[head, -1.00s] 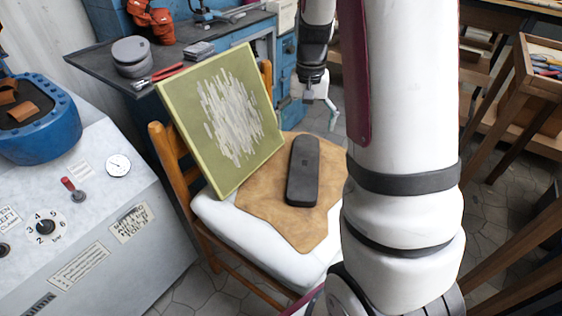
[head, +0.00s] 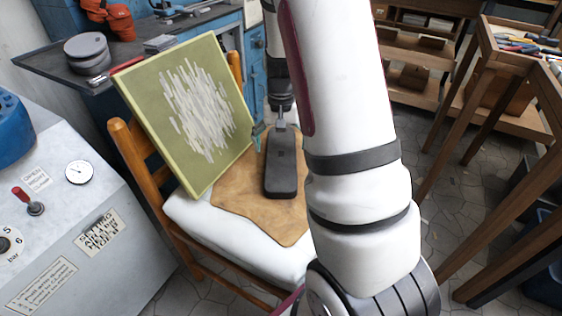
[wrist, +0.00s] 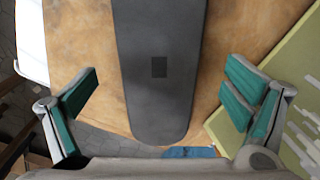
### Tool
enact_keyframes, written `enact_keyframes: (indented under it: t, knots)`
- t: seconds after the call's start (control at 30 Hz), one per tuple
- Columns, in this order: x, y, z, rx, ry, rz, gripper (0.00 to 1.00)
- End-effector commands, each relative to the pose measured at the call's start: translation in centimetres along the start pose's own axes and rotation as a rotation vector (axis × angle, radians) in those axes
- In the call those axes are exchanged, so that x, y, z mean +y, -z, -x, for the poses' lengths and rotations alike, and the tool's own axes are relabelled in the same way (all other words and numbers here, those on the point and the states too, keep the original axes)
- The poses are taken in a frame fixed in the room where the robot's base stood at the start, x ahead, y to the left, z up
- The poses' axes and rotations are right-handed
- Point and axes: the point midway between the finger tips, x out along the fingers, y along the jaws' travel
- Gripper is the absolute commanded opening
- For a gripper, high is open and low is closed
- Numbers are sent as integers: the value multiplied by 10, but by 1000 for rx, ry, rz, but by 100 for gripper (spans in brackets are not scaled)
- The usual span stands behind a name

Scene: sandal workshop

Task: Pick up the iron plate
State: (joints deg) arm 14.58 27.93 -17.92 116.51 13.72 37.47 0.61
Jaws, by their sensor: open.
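The iron plate (head: 283,173) is a long, dark grey slab with rounded ends. It lies flat on a tan leather piece (head: 245,214) on the white seat of a wooden chair. In the wrist view the plate (wrist: 160,95) runs between the two spread fingers of my gripper (wrist: 161,90), with a clear gap on each side. In the head view my gripper (head: 275,128) is over the plate's far end and partly hidden by my arm. It is open and empty. I cannot tell its exact height above the plate.
A green-framed panel (head: 143,88) with white strips leans on the chair's back, close to the plate's left. A grey machine (head: 129,178) with a gauge stands at left. A dark bench (head: 60,62) is behind, and a wooden stand (head: 487,75) is at right.

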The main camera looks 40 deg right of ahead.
Motion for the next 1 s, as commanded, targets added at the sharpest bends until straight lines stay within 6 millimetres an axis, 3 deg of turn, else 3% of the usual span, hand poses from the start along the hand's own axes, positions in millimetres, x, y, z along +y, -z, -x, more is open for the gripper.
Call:
enact_keyframes:
  t: [0.13,0.4,0.8,1.0]
  knots:
    - [1,0,-24,-3,-2,1,95]
    - [1,0,-26,0,-1,1,95]
    - [1,2,-24,5,1,1,10]
    - [1,2,-25,5,1,1,10]
